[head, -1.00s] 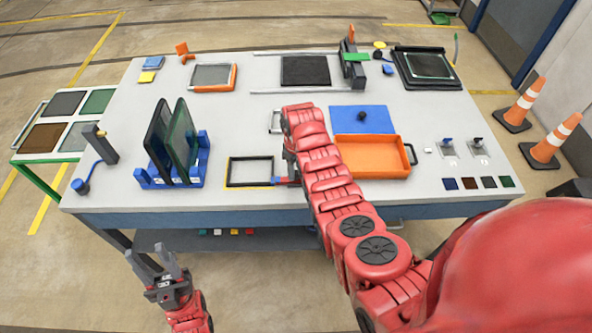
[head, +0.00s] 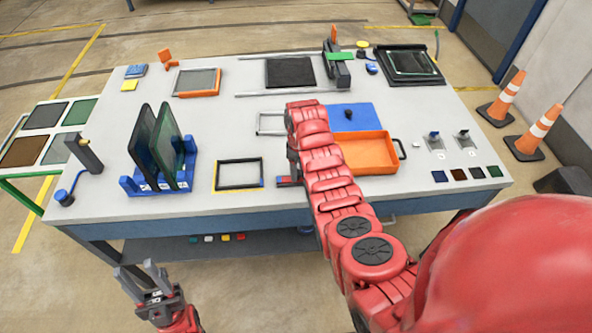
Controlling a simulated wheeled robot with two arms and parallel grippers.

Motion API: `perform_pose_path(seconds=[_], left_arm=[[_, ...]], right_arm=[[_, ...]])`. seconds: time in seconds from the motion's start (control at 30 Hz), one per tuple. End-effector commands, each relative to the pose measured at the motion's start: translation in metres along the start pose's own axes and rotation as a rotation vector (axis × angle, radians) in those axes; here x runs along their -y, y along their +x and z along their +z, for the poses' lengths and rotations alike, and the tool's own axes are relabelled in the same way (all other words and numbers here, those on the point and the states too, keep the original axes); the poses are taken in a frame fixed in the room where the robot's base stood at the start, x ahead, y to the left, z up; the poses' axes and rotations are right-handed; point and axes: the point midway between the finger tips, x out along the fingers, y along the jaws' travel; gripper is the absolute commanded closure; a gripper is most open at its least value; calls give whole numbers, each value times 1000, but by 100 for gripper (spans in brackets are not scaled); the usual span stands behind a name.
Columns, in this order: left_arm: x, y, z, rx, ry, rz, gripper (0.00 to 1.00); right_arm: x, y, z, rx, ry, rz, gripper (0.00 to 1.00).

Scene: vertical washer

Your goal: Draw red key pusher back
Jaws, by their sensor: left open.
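A small red and blue piece (head: 284,181), which looks like the key pusher, lies just right of the black rectangular frame (head: 238,187), with a small gap between them. My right gripper (head: 292,172) points down at this piece, mostly hidden behind my own red arm. Whether its fingers are closed on the piece cannot be made out. My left gripper (head: 140,277) is open and empty, low in front of the table's front edge and away from the piece.
A blue rack (head: 140,187) with two dark panels stands left of the frame. An orange tray (head: 362,167) and blue plate (head: 350,118) lie right of my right arm. A silver bracket (head: 268,124) sits behind the gripper. Bare white tabletop (head: 225,130) lies behind the frame.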

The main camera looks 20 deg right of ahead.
Motion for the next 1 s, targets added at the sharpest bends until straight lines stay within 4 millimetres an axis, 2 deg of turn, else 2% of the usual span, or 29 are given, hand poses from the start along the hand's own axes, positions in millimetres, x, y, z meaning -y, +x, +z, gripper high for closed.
perform_pose_path(seconds=[0.07,0.37,0.57,0.8,0.9,1.0], left_arm=[[0,0,0,0,0,0,56],[0,-1,0,0,0,0,56],[0,-8,1,0,0,0,56],[-1,-26,4,0,0,0,56],[0,3,0,0,0,0,56],[1,14,-2,-1,0,0,56]], right_arm=[[0,0,-1,-2,-1,0,31],[1,-1,-2,-4,-3,0,31],[0,-14,-3,-7,-2,1,31],[-1,-55,-3,-11,-3,6,31],[2,-90,-2,-4,-5,2,31],[1,-106,-2,-2,-3,2,31]])
